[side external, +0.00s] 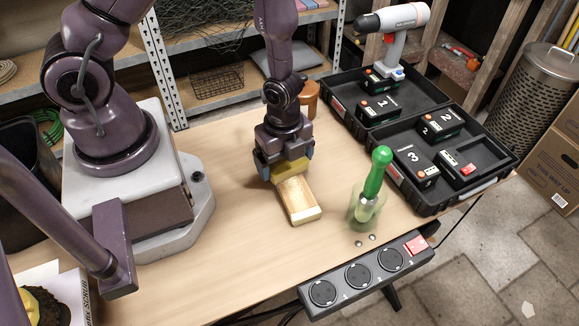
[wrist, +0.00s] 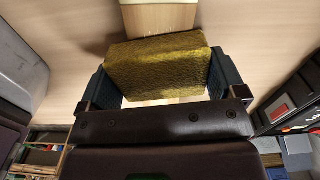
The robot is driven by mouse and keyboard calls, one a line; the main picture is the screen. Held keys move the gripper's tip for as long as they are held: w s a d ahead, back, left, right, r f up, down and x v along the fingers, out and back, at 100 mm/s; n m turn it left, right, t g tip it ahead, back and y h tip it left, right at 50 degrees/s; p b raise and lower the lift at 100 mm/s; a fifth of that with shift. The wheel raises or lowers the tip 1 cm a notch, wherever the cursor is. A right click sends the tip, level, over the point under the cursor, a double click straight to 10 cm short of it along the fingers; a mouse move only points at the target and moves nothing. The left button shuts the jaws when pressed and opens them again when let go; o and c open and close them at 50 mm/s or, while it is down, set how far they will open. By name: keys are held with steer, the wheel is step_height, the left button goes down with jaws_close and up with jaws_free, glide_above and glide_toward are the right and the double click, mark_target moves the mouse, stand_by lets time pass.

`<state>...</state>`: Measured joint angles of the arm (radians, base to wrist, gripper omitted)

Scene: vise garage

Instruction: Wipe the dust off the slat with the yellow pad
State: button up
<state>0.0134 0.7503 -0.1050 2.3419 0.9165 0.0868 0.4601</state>
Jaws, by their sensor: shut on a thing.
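The slat (side external: 297,197) is a light wooden piece on the table, with a paler raised block at its near end. In the wrist view the slat (wrist: 160,18) runs out beyond the pad. The yellow pad (wrist: 158,66) is held between both fingers, and it shows in the side view (side external: 291,168) over the slat's far end. My gripper (side external: 284,170) is shut on the pad, pointing down. Whether the pad touches the slat is hard to tell. Dust cannot be told apart from the wood grain at this size.
A power strip (side external: 366,276) runs along the front edge. An open black case (side external: 447,195) with batteries and a drill (side external: 393,28) is at right. An orange-brown jar (side external: 307,98) stands behind.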

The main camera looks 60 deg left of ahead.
steer(key=a, duration=0.3)
steer(key=shift+w+a, duration=0.1)
steer(key=shift+r, duration=4.05)
steer(key=shift+f, duration=0.1)
